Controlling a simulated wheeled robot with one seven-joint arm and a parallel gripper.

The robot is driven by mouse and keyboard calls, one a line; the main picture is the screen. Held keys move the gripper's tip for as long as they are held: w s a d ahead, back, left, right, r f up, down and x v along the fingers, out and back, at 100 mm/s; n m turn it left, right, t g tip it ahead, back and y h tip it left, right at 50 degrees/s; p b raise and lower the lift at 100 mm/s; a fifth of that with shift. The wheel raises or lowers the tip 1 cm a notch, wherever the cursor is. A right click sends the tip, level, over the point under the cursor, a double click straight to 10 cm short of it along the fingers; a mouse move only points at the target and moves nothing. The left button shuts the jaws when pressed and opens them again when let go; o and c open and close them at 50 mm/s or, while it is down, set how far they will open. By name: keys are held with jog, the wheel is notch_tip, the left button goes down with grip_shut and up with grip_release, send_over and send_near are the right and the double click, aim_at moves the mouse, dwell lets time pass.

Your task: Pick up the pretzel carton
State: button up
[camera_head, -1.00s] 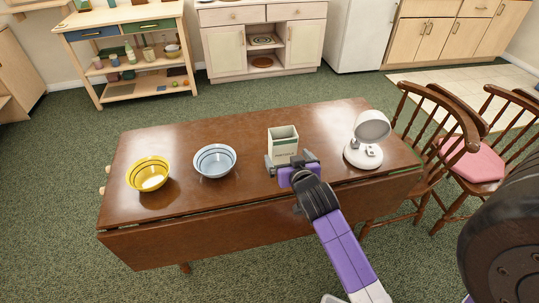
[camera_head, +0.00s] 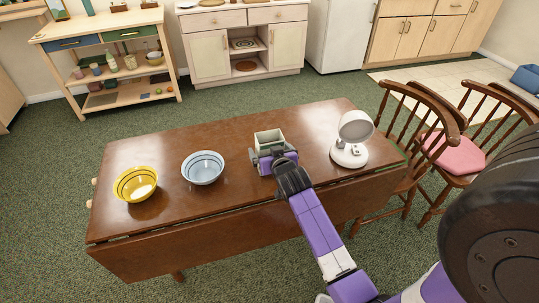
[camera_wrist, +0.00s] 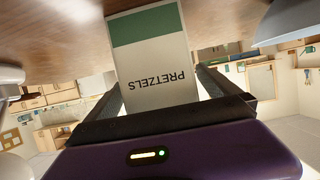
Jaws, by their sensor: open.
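My gripper (camera_head: 268,156) is at the near side of the carton. In the wrist view the two dark fingers lie one to each side of the carton, open, with a light gap visible beside it. The carton's lower part is hidden by my gripper in the head view.
On the wooden table (camera_head: 225,213), a yellow bowl (camera_head: 136,184) and a blue-grey bowl (camera_head: 203,168) stand left of the carton. A white lamp-like appliance (camera_head: 350,152) stands to the right. Wooden chairs (camera_head: 425,130) are at the table's right end.

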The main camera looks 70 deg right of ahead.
jog(key=c, duration=1.5)
notch_tip(320, 180, up, 20)
jog(key=p, duration=0.1)
